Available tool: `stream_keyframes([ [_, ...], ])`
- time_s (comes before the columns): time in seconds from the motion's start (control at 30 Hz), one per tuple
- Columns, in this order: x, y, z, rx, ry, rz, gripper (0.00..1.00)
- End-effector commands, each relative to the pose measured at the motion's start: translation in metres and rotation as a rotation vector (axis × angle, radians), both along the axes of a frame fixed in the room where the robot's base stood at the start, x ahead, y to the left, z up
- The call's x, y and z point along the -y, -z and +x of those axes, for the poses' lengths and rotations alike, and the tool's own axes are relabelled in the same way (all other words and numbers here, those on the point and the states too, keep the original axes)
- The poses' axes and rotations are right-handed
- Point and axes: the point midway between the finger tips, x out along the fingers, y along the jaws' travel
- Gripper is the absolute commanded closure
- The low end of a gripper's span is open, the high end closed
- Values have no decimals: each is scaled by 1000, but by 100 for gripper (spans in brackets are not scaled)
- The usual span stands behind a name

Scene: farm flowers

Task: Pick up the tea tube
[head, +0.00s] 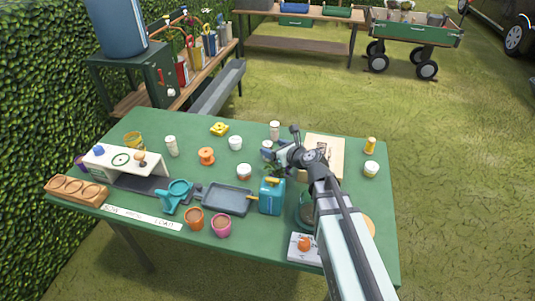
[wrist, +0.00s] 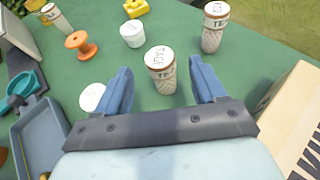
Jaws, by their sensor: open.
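In the head view this tube (head: 267,150) is partly hidden by my gripper (head: 273,161). In the wrist view my gripper (wrist: 161,80) is open, its blue fingers on either side of the tube, with no contact visible. A second similar tube (wrist: 212,35) stands behind it to the right, also in the head view (head: 274,131). A third (head: 171,147) stands farther left.
A white cup (wrist: 133,37), orange spool (wrist: 79,43) and white-lidded jar (wrist: 92,97) stand left of the near tube. A wooden box (wrist: 299,110) lies right. A blue tray (head: 228,200) and teal can (head: 271,198) are nearer the table's front. Green table shows between tubes.

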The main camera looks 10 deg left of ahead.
Motion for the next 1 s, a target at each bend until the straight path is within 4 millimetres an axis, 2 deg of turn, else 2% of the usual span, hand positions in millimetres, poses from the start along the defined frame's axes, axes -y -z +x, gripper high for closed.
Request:
stream_keyframes([
  [0.03,-7,4,8,-1,-1,-1,30],
  [0.2,-21,12,19,-1,0,-1,30],
  [0.47,-22,12,19,0,1,0,30],
  [1.0,-22,12,19,0,1,0,81],
])
